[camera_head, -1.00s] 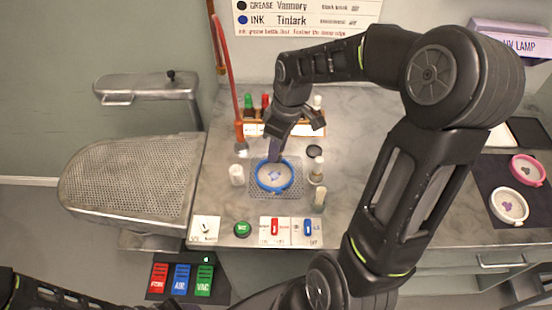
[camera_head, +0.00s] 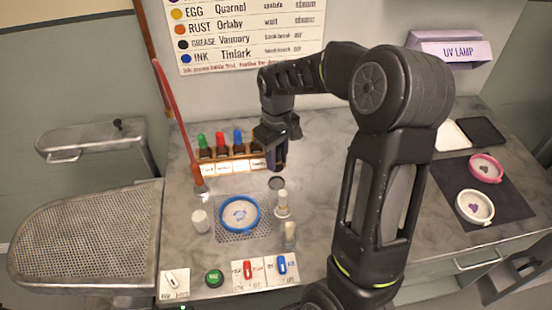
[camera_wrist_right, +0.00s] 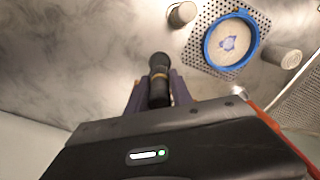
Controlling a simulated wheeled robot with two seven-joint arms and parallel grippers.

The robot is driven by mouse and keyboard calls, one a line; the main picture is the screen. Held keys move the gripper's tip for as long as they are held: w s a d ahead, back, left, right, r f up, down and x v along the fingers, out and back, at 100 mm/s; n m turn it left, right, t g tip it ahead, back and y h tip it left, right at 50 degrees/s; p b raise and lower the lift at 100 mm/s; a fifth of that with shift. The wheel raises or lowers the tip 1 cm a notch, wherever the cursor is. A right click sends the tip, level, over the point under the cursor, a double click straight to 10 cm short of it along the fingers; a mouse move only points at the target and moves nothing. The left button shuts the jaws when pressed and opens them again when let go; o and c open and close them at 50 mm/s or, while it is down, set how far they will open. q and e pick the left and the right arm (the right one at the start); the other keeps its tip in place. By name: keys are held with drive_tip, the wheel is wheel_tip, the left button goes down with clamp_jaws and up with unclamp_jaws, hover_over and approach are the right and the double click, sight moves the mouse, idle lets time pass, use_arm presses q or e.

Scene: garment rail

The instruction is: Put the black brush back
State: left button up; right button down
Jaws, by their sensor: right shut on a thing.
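My right gripper (camera_head: 277,162) is over the back of the counter, at the right end of the wooden bottle rack (camera_head: 246,166). In the right wrist view its fingers (camera_wrist_right: 158,95) are shut on the black brush (camera_wrist_right: 159,65), a dark handle with a gold band. My left gripper is not in view.
A blue-rimmed dish (camera_head: 239,231) sits on a perforated plate. A red-handled tool (camera_head: 181,130) leans at the left. Two round dishes (camera_head: 474,208) lie on the dark mat at right.

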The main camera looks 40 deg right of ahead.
sight(277, 169)
drive_tip(key=shift+f+b, duration=1.7)
drive_tip(key=shift+f, duration=0.65)
drive_tip(key=shift+f+b, duration=0.35)
drive_tip(key=shift+f, duration=0.1)
idle(0.4)
drive_tip(key=shift+f, duration=0.3)
drive_tip(key=shift+f+b, duration=0.2)
drive_tip(key=shift+b, duration=0.2)
idle(0.5)
drive_tip(key=c, duration=0.7)
unclamp_jaws()
drive_tip(key=shift+c, duration=0.2)
drive_tip(key=shift+r, duration=0.15)
